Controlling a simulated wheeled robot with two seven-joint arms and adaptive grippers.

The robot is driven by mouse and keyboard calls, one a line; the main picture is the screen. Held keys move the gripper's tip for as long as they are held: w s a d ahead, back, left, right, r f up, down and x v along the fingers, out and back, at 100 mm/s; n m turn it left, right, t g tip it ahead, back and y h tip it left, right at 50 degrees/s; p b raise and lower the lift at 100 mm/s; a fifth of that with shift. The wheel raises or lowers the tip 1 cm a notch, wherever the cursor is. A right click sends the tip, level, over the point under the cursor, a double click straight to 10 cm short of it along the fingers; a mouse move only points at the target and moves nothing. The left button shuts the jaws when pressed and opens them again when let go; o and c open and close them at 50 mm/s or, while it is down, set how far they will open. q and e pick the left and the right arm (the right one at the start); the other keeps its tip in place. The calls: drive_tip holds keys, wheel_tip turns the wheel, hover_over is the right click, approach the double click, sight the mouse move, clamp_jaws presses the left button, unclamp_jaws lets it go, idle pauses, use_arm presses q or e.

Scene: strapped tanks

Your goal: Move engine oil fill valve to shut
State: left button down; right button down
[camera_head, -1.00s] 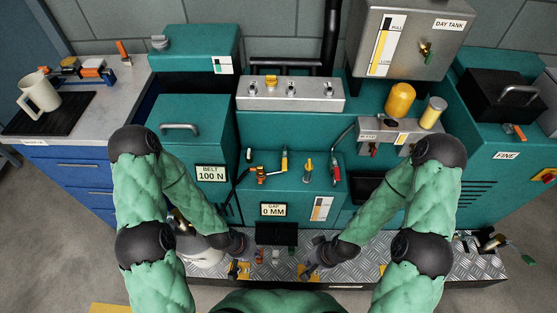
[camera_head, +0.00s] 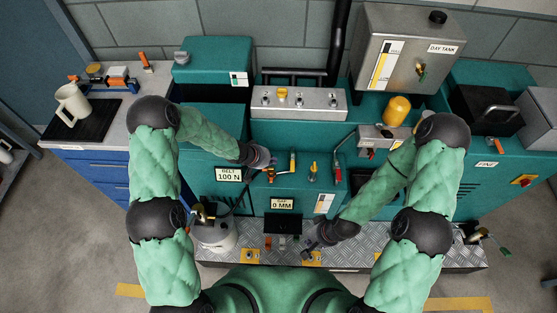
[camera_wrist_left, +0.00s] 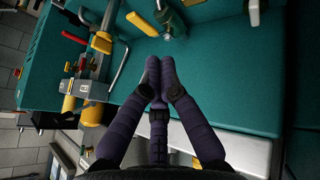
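No label naming the engine oil fill valve is readable, so I cannot tell which valve it is. On the teal front, in the head view, are an orange valve (camera_head: 269,176), a yellow-handled lever (camera_head: 292,161), a brass fitting with a yellow top (camera_head: 313,172) and a red-handled lever (camera_head: 337,172). My left gripper (camera_head: 268,162) is close beside the orange valve; contact cannot be told. In the left wrist view its fingers (camera_wrist_left: 160,68) come together with nothing visible between them. My right gripper (camera_head: 311,250) is low over the metal step; its fingers are too small to read.
A grey manifold (camera_head: 300,102) with several fittings spans the top. The day tank (camera_head: 408,48) with a brass valve (camera_head: 421,71) stands behind right. A yellow canister (camera_head: 397,110) sits right. A white container (camera_head: 213,236) stands on the tread-plate step (camera_head: 345,255) at left.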

sight(293, 163)
use_arm(q)
drive_tip(key=b+x, duration=0.3)
drive_tip(key=x, duration=0.6)
drive_tip(key=shift+d+f, duration=0.2)
drive_tip(key=shift+f, duration=0.1)
